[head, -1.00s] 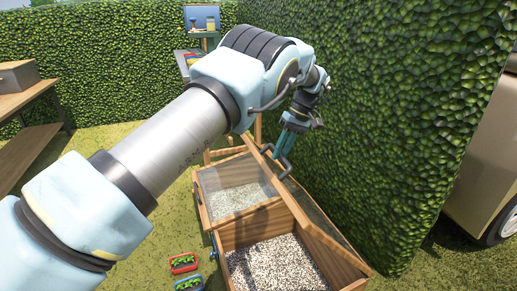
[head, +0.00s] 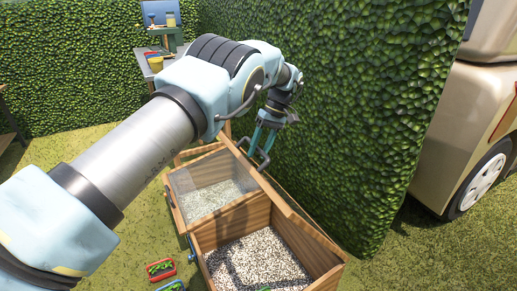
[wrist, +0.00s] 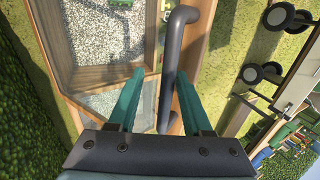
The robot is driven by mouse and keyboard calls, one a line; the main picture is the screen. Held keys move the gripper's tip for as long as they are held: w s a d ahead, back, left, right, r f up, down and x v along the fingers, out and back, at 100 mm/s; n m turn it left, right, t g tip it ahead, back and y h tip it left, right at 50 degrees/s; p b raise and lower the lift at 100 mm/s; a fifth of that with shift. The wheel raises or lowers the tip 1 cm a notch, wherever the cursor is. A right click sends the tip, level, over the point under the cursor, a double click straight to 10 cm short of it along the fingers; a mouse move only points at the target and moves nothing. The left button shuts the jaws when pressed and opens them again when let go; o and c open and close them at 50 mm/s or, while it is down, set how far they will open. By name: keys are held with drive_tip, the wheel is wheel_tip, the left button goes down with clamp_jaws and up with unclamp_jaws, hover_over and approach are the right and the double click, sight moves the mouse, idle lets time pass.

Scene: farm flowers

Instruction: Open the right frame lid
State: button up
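The wooden planting frame (head: 188,232) has two compartments. The left one is covered by a clear lid (head: 203,190). The right one is open, with speckled gravel (head: 258,262) showing. The right frame lid (head: 298,222) is raised and tilted back toward the hedge, seen nearly edge-on. My gripper (head: 264,146) is at the lid's far upper end, by its dark handle. In the wrist view the dark handle (wrist: 172,70) runs between my two teal fingers (wrist: 157,88). The fingers are apart, with a gap to the handle on the left side.
A tall hedge (head: 330,110) stands close behind the lid. A red planter (head: 160,269) and a blue planter (head: 172,286) sit on the grass by the frame's left side. A vehicle (head: 470,130) is at right. A small table (head: 160,62) stands at the back.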

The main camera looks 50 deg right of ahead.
drive_tip(key=shift+w+r, duration=0.1)
drive_tip(key=shift+r, duration=0.15)
drive_tip(key=shift+d+r, duration=0.1)
drive_tip(key=shift+r, duration=0.15)
drive_tip(key=p+v, duration=0.1)
drive_tip(key=v, duration=0.5)
drive_tip(key=shift+r, duration=0.25)
drive_tip(key=shift+d, duration=0.15)
